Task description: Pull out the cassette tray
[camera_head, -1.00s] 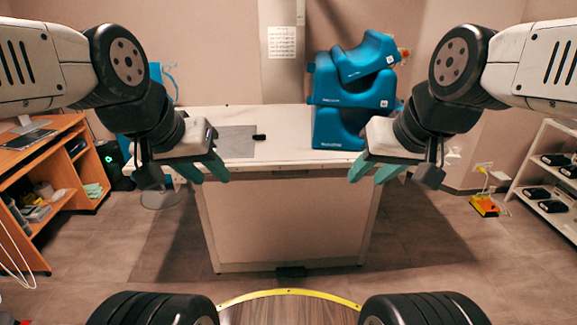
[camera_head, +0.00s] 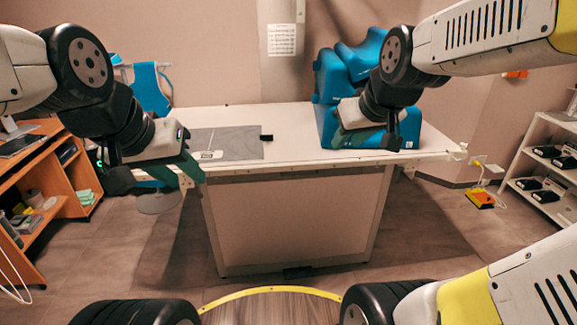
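The white-topped table (camera_head: 300,125) stands ahead, with a plain panel below its top. I cannot make out a cassette tray for certain. A flat grey plate (camera_head: 237,143) lies on the table's left half, with a white label and a small black block (camera_head: 267,138) at its right end. My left gripper (camera_head: 180,174) is at the table's front left corner, its green fingers apart and empty. My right gripper (camera_head: 357,140) is over the table's front right part, in front of the blue blocks (camera_head: 328,80); its fingers overlap in view, so their gap is hidden.
A wooden shelf unit (camera_head: 62,186) stands at left, a light shelf rack (camera_head: 535,172) at right. A yellow-orange device (camera_head: 480,198) lies on the floor at right. A blue chair-like object (camera_head: 150,88) is behind my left arm. The floor before the table looks clear.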

